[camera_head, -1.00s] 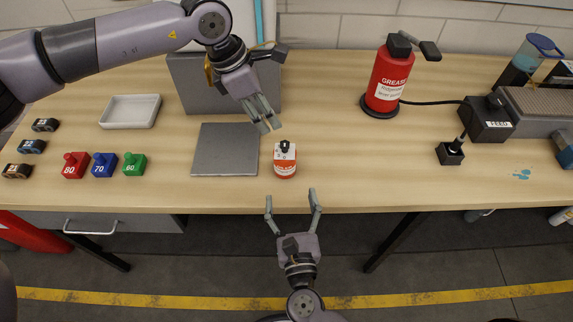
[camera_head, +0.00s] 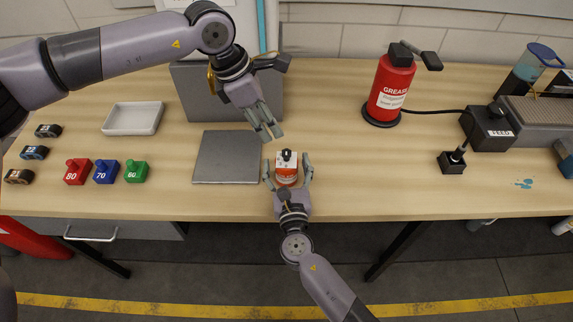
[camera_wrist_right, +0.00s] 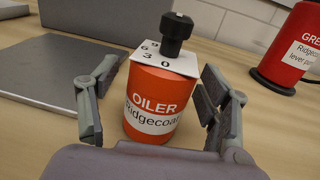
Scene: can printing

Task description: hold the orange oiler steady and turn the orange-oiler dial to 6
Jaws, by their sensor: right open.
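The orange oiler (camera_head: 286,177) stands upright on the table near its front edge, right of the grey plate. In the right wrist view the oiler (camera_wrist_right: 152,112) has a white square dial plate (camera_wrist_right: 161,62) with numbers on top and a black knob (camera_wrist_right: 176,34). The numbers 3 and 0 face me. My right gripper (camera_head: 288,170) is open, its fingers on either side of the oiler, with visible gaps in the wrist view (camera_wrist_right: 155,95). My left gripper (camera_head: 268,134) is just behind and above the oiler, fingers pointing down toward it; its opening is hard to judge.
A grey plate (camera_head: 226,157) lies left of the oiler. Red (camera_head: 78,172), blue (camera_head: 106,172) and green (camera_head: 136,172) numbered blocks stand further left, near a white tray (camera_head: 133,118). A red grease can (camera_head: 388,90) stands at the right back.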

